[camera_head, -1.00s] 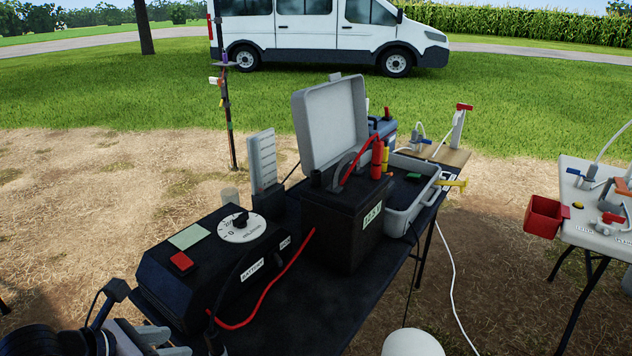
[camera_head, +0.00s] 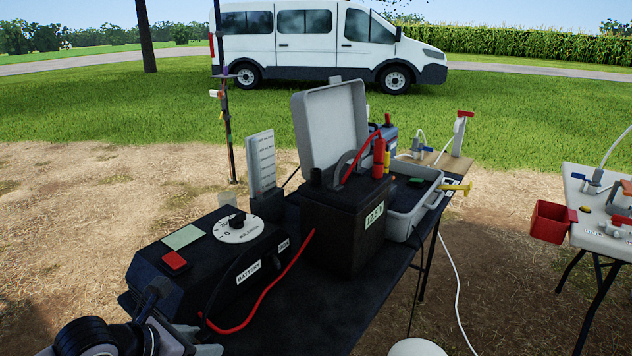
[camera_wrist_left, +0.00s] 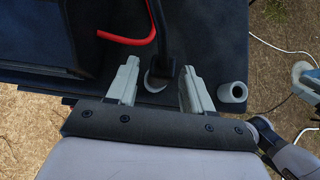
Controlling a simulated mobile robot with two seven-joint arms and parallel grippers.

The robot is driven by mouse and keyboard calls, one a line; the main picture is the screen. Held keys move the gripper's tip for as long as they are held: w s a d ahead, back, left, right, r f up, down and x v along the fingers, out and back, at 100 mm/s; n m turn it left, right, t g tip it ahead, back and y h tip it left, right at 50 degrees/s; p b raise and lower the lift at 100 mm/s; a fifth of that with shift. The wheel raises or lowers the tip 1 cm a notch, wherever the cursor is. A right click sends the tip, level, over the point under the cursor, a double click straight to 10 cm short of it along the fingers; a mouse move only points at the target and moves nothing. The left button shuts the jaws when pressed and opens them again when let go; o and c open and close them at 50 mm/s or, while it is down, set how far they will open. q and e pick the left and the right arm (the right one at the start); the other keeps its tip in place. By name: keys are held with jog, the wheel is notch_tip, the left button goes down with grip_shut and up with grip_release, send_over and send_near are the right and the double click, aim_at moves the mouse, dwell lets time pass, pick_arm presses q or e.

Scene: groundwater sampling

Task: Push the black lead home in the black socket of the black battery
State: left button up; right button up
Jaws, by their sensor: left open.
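The black battery (camera_head: 345,225), with a pale label on its side, stands on the dark table. A short black post (camera_head: 316,178) that looks like its black socket rises from its top left; its opening is not visible. My left gripper (camera_head: 195,350) is at the bottom left, well away from the battery. In the left wrist view the open left gripper (camera_wrist_left: 158,90) has its fingers on either side of the black lead (camera_wrist_left: 161,62), apparently with gaps. The lead's plug end stands at a pale grey ring (camera_wrist_left: 155,84). My right gripper is out of view.
A black control box (camera_head: 215,265) with dial and red button stands left of the battery. A red lead (camera_head: 270,290) curves across the table. A grey case (camera_head: 330,125) and tray (camera_head: 420,200) are behind. An empty-looking grey ring (camera_wrist_left: 232,92) sits right of my fingers.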

pick_arm(q)
jog(key=c, duration=0.9)
jog(key=shift+o, duration=0.2)
jog(key=shift+r+p, duration=0.8)
jog(key=shift+r, duration=0.3)
notch_tip(320, 180, up, 5)
jog(key=p, duration=0.3)
jog(key=shift+f, duration=0.1)
